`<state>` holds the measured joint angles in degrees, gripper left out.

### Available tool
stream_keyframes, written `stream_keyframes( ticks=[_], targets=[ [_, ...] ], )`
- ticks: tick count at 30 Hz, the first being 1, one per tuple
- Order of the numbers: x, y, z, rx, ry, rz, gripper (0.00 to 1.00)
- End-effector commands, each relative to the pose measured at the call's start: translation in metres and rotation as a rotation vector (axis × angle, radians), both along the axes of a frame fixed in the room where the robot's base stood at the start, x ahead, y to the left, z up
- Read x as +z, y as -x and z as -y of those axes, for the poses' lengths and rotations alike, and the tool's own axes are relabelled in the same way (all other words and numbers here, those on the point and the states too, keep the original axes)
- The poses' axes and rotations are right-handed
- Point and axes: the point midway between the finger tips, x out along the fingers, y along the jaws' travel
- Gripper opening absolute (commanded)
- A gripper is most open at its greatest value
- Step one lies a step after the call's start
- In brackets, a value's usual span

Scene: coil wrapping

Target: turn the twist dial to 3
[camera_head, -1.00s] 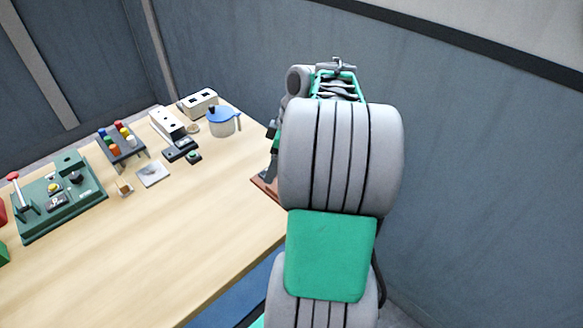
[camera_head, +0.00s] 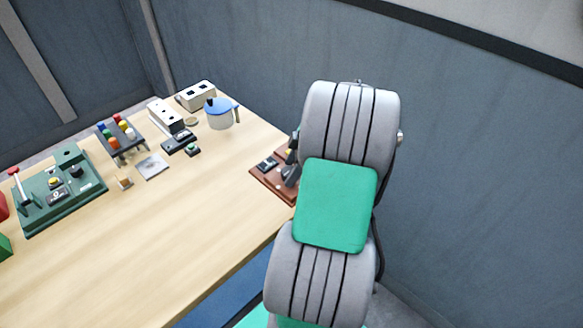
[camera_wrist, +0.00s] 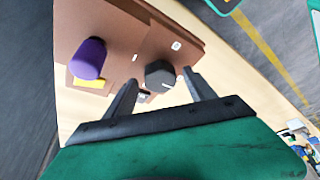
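A dark, many-sided dial (camera_wrist: 160,74) with a pale pointer line sits on a brown board (camera_wrist: 117,30) in the wrist view. Small white marks lie around it, too small to read. My gripper (camera_wrist: 161,79) is open, with one black finger on each side of the dial's near part. I cannot tell whether the fingers touch it. In the head view the brown board (camera_head: 264,185) stands at the table's right edge, partly hidden by my arm.
A purple knob (camera_wrist: 89,58) on a yellow base stands left of the dial on the same board. In the head view, a green control panel (camera_head: 40,205), a colored-peg rack (camera_head: 120,140) and a blue-lidded jug (camera_head: 219,115) stand on the table. The middle of the table is clear.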

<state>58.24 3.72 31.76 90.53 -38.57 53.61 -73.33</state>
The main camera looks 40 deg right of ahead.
Motion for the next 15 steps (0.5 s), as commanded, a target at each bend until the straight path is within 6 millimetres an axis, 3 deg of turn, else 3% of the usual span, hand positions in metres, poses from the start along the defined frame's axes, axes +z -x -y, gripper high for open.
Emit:
stream_keyframes(
  ticks=[15],
  targets=[
    [0.0005,-0.0001,0.0001,0.000,0.000,0.000,0.21]
  ],
)
